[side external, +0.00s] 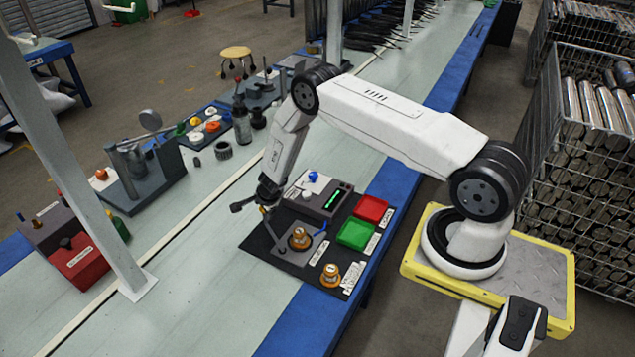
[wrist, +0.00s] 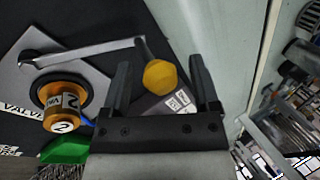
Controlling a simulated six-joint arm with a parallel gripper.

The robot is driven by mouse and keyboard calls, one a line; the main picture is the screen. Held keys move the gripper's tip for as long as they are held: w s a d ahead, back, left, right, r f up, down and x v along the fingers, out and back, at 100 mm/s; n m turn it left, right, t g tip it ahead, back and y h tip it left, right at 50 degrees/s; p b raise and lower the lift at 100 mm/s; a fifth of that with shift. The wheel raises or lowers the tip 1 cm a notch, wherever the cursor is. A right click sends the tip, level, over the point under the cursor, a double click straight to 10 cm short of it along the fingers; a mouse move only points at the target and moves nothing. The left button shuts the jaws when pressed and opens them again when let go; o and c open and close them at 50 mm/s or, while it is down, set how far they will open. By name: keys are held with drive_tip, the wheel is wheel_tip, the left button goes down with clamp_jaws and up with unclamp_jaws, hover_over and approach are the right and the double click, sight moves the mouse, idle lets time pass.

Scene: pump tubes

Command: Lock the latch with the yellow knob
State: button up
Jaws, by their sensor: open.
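The yellow knob (wrist: 160,76) sits between the two spread fingers of my gripper (wrist: 160,66) in the wrist view, with a visible gap on each side. The grey latch arm (wrist: 90,52) runs from a pivot on a grey plate at the left to a dark end near the knob. A brass-orange pump tube (wrist: 58,100) marked 2 sits in a black ring beside the latch arm. In the side view my gripper (side external: 267,198) is low over the dark mat's far left part, with the tube (side external: 299,238) near it. The knob is mostly hidden there.
A grey box with a green display (side external: 333,199) stands beside the fixture. A red tray (side external: 371,209) and a green tray (side external: 356,234) lie to the right. A second brass-orange tube (side external: 330,274) stands at the mat's front. The pale bench (side external: 215,290) is clear at front left.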

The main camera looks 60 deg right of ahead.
clamp_jaws()
idle(1.3)
